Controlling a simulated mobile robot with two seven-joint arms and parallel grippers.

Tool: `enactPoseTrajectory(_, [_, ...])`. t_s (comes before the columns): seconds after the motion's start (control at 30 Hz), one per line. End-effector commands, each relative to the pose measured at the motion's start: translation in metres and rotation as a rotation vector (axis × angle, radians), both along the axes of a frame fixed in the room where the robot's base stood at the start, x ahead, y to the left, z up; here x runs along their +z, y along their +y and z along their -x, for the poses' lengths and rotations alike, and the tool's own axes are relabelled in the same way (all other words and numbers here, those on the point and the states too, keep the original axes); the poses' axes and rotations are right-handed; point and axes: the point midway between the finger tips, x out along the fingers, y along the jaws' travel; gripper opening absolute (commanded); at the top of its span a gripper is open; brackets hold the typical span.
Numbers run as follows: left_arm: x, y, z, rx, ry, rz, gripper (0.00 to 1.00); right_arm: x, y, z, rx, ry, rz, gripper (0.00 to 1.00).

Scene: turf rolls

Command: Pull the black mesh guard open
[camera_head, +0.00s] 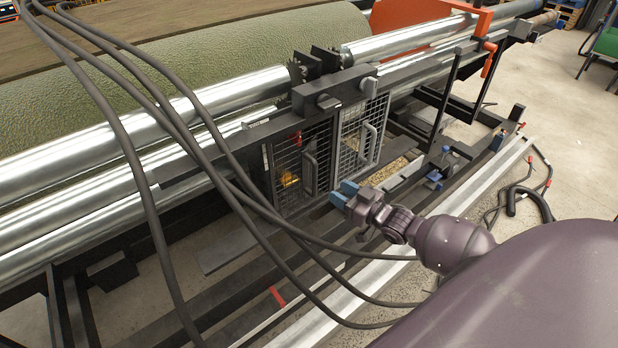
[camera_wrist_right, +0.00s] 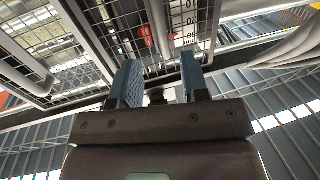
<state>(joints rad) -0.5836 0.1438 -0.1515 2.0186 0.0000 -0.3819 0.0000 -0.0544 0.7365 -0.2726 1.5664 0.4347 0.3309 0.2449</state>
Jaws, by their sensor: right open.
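The black mesh guard (camera_head: 289,184) stands upright in the machine's frame, left of a similar grey mesh guard (camera_head: 350,139). It looks shut, with a vertical bar handle (camera_head: 310,172) on its right part. Something red and a yellow glow show behind its mesh. My right gripper (camera_head: 344,192) is open and empty, in front of and a little right of the black guard, apart from its handle. In the right wrist view, mesh panels lie beyond the open blue fingers (camera_wrist_right: 158,82); red parts show behind one. My left gripper is not in view.
Thick black cables (camera_head: 150,195) cross in front of the machine at left. Steel rollers (camera_head: 95,165) and a green turf roll (camera_head: 190,75) lie behind. A pale rail (camera_head: 478,180) runs along the near side.

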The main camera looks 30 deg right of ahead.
Motion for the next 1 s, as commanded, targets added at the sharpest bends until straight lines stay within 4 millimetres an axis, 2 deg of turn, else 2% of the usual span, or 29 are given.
enactPoseTrajectory(0.3, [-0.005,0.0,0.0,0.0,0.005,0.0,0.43,0.0,0.015,-0.052,0.001,-0.001,0.0,0.42])
enactPoseTrajectory(0.5, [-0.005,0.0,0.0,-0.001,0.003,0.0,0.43,-0.001,0.022,-0.076,0.0,0.001,0.001,0.42])
enactPoseTrajectory(0.7, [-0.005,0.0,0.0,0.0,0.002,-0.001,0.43,0.0,0.025,-0.087,0.0,0.002,0.002,0.42])
enactPoseTrajectory(1.0, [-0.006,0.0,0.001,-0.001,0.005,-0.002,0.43,0.0,0.025,-0.088,0.0,0.001,0.001,0.42])
